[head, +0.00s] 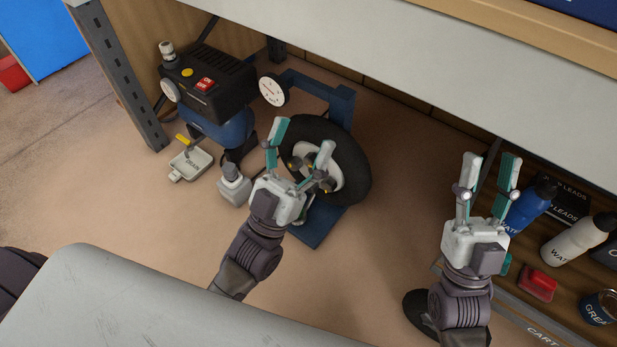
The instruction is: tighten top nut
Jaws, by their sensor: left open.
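A small wheel with a black tyre (357,172) and a pale hub (305,150) stands upright on a blue stand (340,100). Several dark and brass-coloured nuts (295,162) show on the hub, partly hidden by my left gripper. I cannot tell clearly which is the top nut. My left gripper (302,139) is open in front of the hub, its fingers spread with nothing visibly held. I cannot tell whether they touch a nut. My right gripper (491,160) is open and empty, well to the right of the wheel.
A black and blue compressor (215,85) with gauges stands left of the wheel. A cart at right holds a blue bottle (527,212), a white bottle (578,240) and a red item (538,284). A pale shelf (420,60) overhangs the wheel.

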